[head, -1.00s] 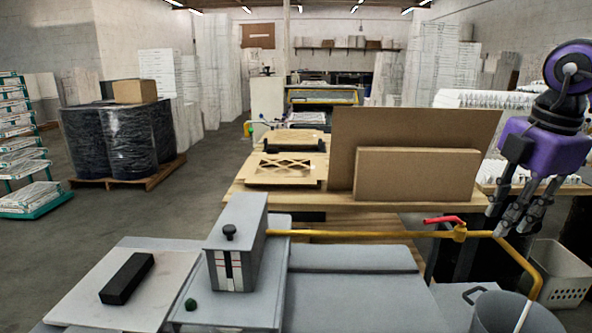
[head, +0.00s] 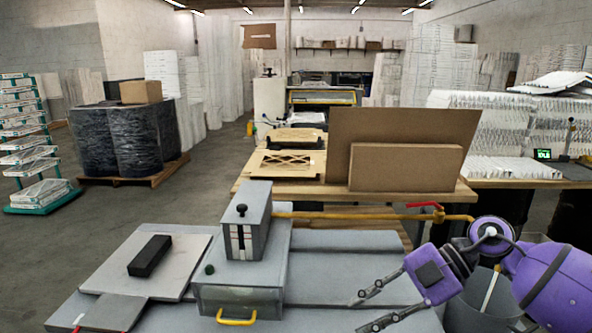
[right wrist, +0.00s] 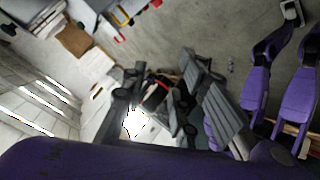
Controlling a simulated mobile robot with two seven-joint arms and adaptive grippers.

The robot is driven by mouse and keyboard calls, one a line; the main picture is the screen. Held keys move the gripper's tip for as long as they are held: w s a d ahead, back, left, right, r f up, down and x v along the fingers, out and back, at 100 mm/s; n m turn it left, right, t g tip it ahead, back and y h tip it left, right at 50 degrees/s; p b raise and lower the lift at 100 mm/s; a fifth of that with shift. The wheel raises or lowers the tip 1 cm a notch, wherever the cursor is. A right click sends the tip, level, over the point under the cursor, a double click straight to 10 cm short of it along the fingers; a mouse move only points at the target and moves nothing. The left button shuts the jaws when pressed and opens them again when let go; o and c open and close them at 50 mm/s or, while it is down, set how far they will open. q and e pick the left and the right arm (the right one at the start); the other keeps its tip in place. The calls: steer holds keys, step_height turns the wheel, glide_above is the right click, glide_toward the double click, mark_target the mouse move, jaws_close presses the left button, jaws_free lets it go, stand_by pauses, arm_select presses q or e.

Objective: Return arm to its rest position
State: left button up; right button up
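My right arm comes in from the lower right of the head view. It is purple with dark joints. Its gripper (head: 362,312) points left over the grey machine top, with its two jointed fingers spread apart and nothing between them. My left gripper does not show in the head view. The right wrist view is tilted, with purple and dark grey parts of my own body and the floor in it; nothing held is seen there.
A grey machine (head: 345,265) with a small upright box (head: 257,205) fills the front. A yellow pipe (head: 345,215) with a red lever (head: 424,205) runs behind it. A grey bucket (head: 478,305) stands close to my right arm. Cardboard sheets (head: 405,168) stand on a wooden table.

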steer(key=s+a+f+m+t+y, duration=0.2)
steer(key=s+a+y, duration=0.1)
steer(key=a+y, duration=0.25)
steer(key=s+d+f+m+t+h+p, duration=0.25)
steer(key=d+f+m+t+h, duration=0.35)
steer(key=f+m, duration=0.3)
steer(key=s+d+f+m+t+h+p, duration=0.1)
steer(key=s+d+f+m+t+h, duration=0.3)
steer(key=f+m+t, duration=0.45)
steer(key=s+d+f+m+g+h, duration=0.1)
steer(key=s+f+m+g+h, duration=0.2)
steer(key=s+f, duration=0.4)
steer(key=s+d+f+m+g+h, duration=0.1)
steer(key=s+f+m+g+h, duration=0.2)
steer(key=s+f, duration=0.5)
steer(key=s+g, duration=0.1)
steer(key=s, duration=0.5)
steer(key=shift+f, duration=0.25)
steer(key=shift+s, duration=0.1)
stand_by(3.2)
